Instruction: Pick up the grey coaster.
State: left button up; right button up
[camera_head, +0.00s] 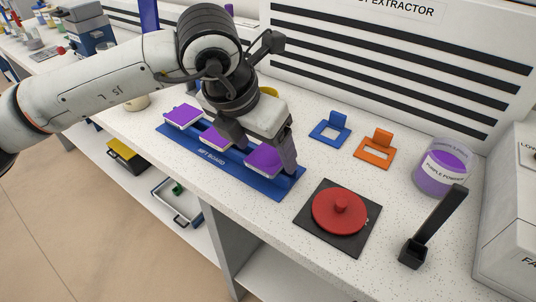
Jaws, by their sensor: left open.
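Three square coaster-like pieces with purple tops and pale edges sit along the blue board: one at the left end (183,114), one in the middle (214,137), one at the right end (264,157). No plainly grey-topped coaster shows; I cannot tell which is the grey one. My left gripper (259,155) is open and points down over the right-end piece, with its fingers on either side of that piece. Whether the fingers touch it I cannot tell. The gripper partly hides the middle and right-end pieces. My right gripper is not in view.
The blue board (212,158) lies near the counter's front edge. A red knobbed disc (340,211) on a dark plate, blue (331,129) and orange (376,150) stands, a purple powder jar (446,168) and a black upright tool (431,235) stand right. The extractor panel (400,75) is behind.

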pick_arm(q)
jog(key=shift+w+d+f, duration=0.1)
jog(key=shift+w+f, duration=0.05)
jog(key=shift+f, duration=0.25)
jog(key=shift+c, duration=0.6)
jog(key=c, duration=1.1)
jog(key=shift+r, duration=0.15)
